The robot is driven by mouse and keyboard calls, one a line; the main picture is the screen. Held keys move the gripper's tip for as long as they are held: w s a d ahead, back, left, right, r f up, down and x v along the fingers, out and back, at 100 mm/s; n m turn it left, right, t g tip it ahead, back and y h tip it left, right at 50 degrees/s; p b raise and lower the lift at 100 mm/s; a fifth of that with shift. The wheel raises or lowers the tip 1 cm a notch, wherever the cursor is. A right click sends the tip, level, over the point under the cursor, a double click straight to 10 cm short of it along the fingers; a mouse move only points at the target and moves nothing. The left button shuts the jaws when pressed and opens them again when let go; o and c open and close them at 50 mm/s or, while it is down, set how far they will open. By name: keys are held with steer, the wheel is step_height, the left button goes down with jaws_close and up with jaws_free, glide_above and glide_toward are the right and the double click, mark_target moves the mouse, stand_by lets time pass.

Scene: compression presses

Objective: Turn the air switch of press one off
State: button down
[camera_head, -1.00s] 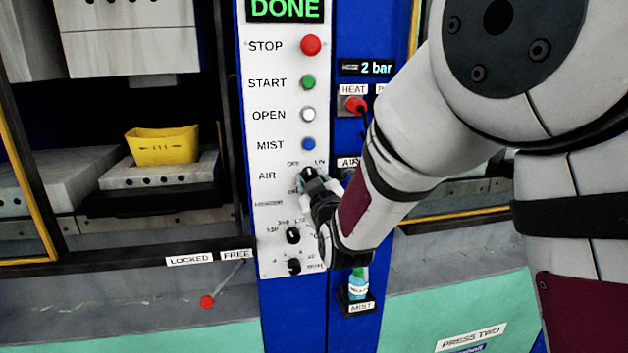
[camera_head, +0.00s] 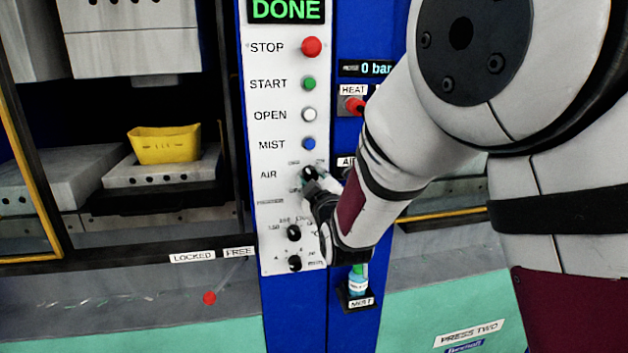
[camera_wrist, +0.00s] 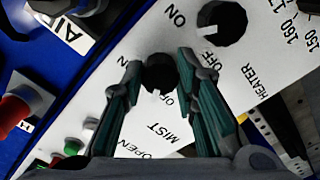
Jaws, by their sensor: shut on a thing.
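The air switch (camera_head: 308,173) is a round black knob beside the word AIR on the white control panel (camera_head: 268,225). In the wrist view the air switch (camera_wrist: 160,73) sits between the two fingertips. Its white mark points toward the bottom of that view, near the partly covered OFF label. My gripper (camera_wrist: 159,65) is shut on the knob, with a teal-padded finger at each side. In the head view my gripper (camera_head: 311,180) partly covers the knob and its labels. The pressure display (camera_head: 368,69) reads 0 bar.
STOP (camera_head: 311,47), START (camera_head: 309,83), OPEN (camera_head: 309,114) and MIST (camera_head: 309,144) buttons line the panel above. The heater knob (camera_wrist: 222,22) is close by. A yellow part (camera_head: 164,145) lies in the left press. A PRESS TWO label (camera_head: 470,334) is at lower right.

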steer(key=c, duration=1.3)
jaws_free()
steer(key=v, duration=1.2)
